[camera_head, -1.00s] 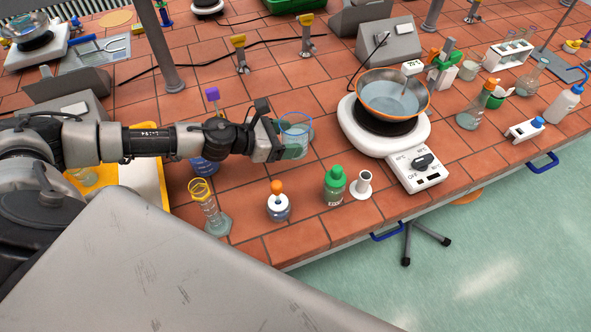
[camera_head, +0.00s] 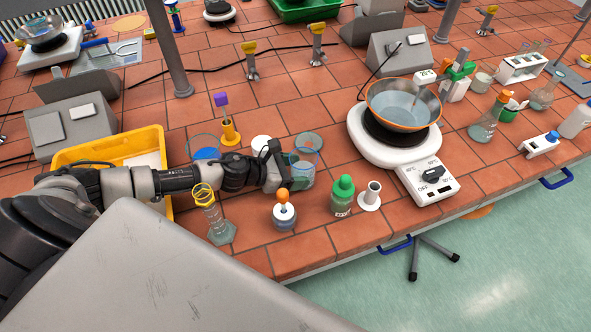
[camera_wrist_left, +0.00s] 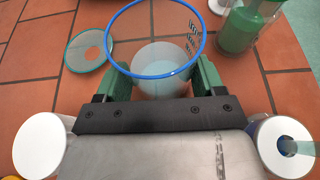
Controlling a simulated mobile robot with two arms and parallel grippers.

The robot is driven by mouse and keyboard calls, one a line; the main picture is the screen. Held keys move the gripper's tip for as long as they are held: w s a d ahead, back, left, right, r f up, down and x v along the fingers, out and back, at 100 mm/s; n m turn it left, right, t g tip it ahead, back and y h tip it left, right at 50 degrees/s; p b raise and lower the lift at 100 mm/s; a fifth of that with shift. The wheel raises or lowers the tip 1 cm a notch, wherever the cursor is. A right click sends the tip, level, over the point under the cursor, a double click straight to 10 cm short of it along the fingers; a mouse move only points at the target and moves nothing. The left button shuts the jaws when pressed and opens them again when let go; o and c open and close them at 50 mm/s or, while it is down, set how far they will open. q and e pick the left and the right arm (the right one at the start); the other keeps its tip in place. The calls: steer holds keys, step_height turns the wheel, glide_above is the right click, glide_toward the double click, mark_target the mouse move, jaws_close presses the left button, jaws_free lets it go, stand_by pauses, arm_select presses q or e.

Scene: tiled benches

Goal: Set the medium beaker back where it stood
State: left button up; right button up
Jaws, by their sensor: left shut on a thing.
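The medium beaker (camera_head: 308,143) is clear glass with a blue rim. My left gripper (camera_head: 288,170) is shut on it, left of the green-capped bottle (camera_head: 343,195). In the left wrist view the beaker (camera_wrist_left: 155,73) is upright between my two green fingers (camera_wrist_left: 162,80), its open top facing the camera. Red tiles show around it; I cannot tell whether its base touches the bench. My right gripper is in neither view.
A round flask with an orange-topped stopper (camera_head: 284,212) and a yellow-ringed cylinder (camera_head: 213,215) stand in front. A hotplate (camera_head: 379,150) with a pan is to the right. A beaker of blue liquid (camera_head: 205,148) and a yellow tray (camera_head: 95,150) are left.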

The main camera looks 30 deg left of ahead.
arm_select(q)
steer(key=shift+f, duration=0.2)
steer(key=o, duration=1.2)
steer(key=shift+s+a+b, duration=0.15)
steer(key=shift+s+b, duration=0.05)
steer(key=shift+b, duration=0.15)
steer(key=b+v, duration=0.1)
steer(key=v, duration=0.1)
steer(key=f+b+v, duration=0.1)
steer(key=b+v, duration=0.1)
steer(key=shift+s+a+r, duration=0.15)
steer(key=shift+s+a, duration=0.1)
steer(key=shift+s, duration=0.2)
steer(key=v, duration=0.1)
steer(key=b+v, duration=0.1)
steer(key=v, duration=0.1)
steer(key=shift+s+r, duration=0.15)
steer(key=shift+r, duration=0.3)
steer(key=shift+b+v, duration=0.5)
steer(key=shift+v, duration=0.5)
steer(key=shift+a+r, duration=0.1)
steer(key=shift+r, duration=0.1)
